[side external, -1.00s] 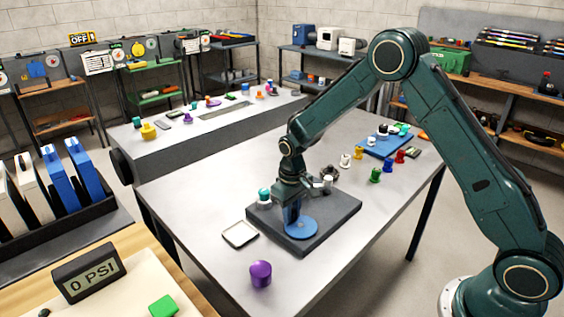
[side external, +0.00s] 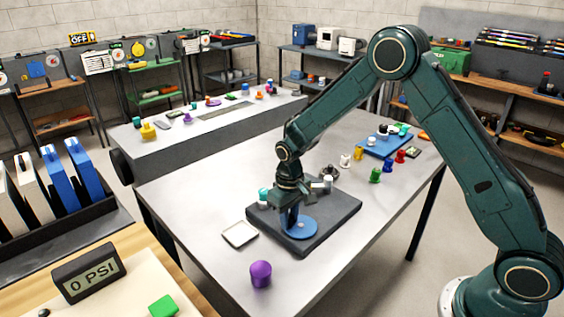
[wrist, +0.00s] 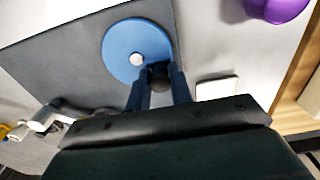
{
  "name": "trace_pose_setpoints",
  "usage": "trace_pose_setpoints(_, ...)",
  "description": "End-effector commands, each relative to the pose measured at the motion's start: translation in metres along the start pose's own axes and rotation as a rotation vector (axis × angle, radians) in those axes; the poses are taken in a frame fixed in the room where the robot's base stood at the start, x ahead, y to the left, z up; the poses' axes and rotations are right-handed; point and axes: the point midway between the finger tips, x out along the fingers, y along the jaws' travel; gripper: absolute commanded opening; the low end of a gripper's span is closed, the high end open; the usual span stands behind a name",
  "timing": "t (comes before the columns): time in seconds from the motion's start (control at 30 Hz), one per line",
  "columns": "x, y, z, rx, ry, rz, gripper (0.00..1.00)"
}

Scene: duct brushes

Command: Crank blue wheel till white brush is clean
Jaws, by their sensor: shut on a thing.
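The blue wheel (side external: 303,229) lies flat on a dark square base on the table. It also shows in the wrist view (wrist: 118,48), with a pale round hub (wrist: 137,60). My gripper (side external: 289,222) points down at the wheel's edge. Its fingers are shut on a dark crank knob (wrist: 158,74) near the wheel's rim. A whitish piece (side external: 327,184) stands on the base behind the gripper; I cannot tell whether it is the white brush.
A white square tray (side external: 239,234) and a purple cylinder (side external: 260,274) are near the base. Several small coloured pieces stand by a blue mat (side external: 384,145) at the back right. Table space right of the base is clear.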

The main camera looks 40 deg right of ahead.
Motion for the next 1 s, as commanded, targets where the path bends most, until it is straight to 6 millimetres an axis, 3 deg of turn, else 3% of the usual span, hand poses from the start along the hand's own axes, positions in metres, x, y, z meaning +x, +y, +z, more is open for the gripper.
trace_pose_setpoints(0.27, -0.004, -0.004, -0.004, -0.008, 0.015, -0.007, 0.09)
trace_pose_setpoints(1.0, -0.003, -0.009, 0.013, -0.006, 0.008, -0.006, 0.09)
